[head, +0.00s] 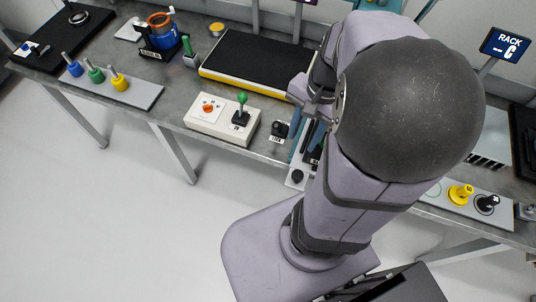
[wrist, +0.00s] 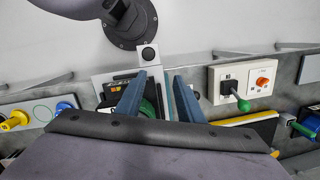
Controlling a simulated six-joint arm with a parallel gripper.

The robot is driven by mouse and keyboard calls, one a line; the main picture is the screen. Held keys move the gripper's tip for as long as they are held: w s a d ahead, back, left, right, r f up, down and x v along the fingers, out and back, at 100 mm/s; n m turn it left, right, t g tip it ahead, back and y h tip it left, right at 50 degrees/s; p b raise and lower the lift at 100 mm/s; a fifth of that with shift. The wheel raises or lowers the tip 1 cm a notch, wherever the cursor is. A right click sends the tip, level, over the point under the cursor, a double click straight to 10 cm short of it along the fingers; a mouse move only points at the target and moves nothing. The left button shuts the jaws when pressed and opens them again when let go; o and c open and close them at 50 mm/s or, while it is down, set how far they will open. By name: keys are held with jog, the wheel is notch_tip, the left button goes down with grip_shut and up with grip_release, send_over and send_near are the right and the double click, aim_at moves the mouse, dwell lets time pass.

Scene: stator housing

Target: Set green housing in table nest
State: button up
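In the wrist view, my gripper (wrist: 165,73) has its two blue fingers apart, with a gap and no object between the tips. A rounded green part (wrist: 148,108) shows low by the left finger; most of it is hidden by the finger and my wrist, and I cannot tell if it is the green housing or if it touches the finger. In the head view, one blue finger (head: 296,140) shows beside my arm, over the bench. My arm hides the area below the gripper. I cannot make out the table nest in either view.
A control box with a green-knobbed lever (head: 222,118) stands left of the gripper in the head view. Behind it lies a black-topped, yellow-edged conveyor (head: 258,72). A blue housing with an orange ring (head: 160,32) and a peg plate (head: 140,92) are farther left.

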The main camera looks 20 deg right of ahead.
jog(key=a+f+n+h, duration=0.1)
jog(key=a+f+n, duration=0.3)
jog(key=a+n, duration=0.5)
jog(key=n, duration=0.3)
jog(key=shift+a+f+h, duration=0.25)
jog(key=shift+h, duration=0.15)
dwell(1.4)
